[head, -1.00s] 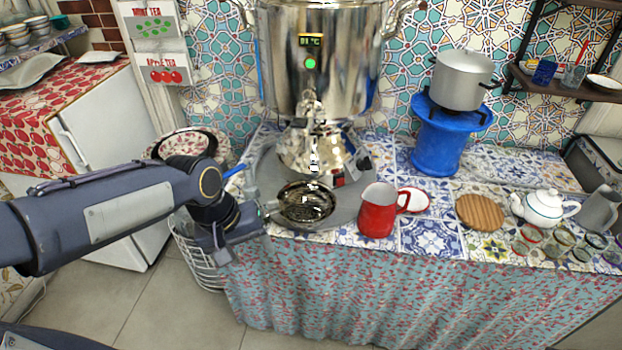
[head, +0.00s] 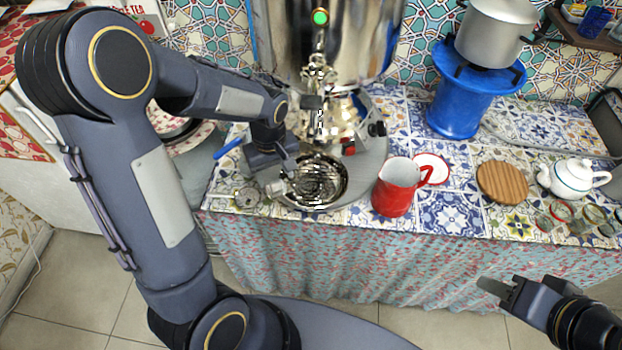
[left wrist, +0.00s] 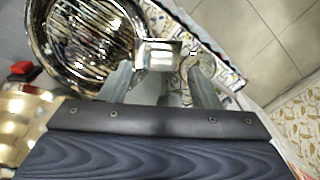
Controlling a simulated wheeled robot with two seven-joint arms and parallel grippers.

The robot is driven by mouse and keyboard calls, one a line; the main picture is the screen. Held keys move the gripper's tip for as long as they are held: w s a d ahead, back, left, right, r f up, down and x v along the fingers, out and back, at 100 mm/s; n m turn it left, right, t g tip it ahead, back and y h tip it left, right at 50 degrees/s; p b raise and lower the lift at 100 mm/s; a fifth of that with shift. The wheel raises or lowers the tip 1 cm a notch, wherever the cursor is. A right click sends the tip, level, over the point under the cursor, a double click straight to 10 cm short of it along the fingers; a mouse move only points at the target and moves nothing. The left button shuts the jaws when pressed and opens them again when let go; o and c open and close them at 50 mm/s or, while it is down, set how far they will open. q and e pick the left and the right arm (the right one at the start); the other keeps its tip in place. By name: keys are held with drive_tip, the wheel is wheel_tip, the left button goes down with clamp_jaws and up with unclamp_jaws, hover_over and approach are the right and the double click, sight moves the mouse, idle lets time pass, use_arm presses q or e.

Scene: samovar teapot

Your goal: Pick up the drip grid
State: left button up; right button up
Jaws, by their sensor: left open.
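The drip grid (head: 318,183) looks like slats inside a round, shiny metal pan under the samovar's tap. In the left wrist view the slatted grid (left wrist: 92,38) is at the upper left, with a square metal tab (left wrist: 158,53) on the pan's side. My left gripper (head: 282,180) is open at the pan's left side. In the left wrist view its fingers (left wrist: 160,82) are spread, with the tab between or just beyond their tips; contact cannot be told. My right gripper (head: 497,288) is away from the counter's front, its jaw gap unclear.
The samovar (head: 330,45) stands behind the pan. A red jug (head: 394,190) is close on the right. A small round disc (head: 248,196) is left of the pan. A wooden board (head: 502,182) and a white teapot (head: 573,178) are further right.

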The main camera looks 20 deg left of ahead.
sight(279, 187)
use_arm(q)
drive_tip(key=shift+f, duration=1.35)
clamp_jaws()
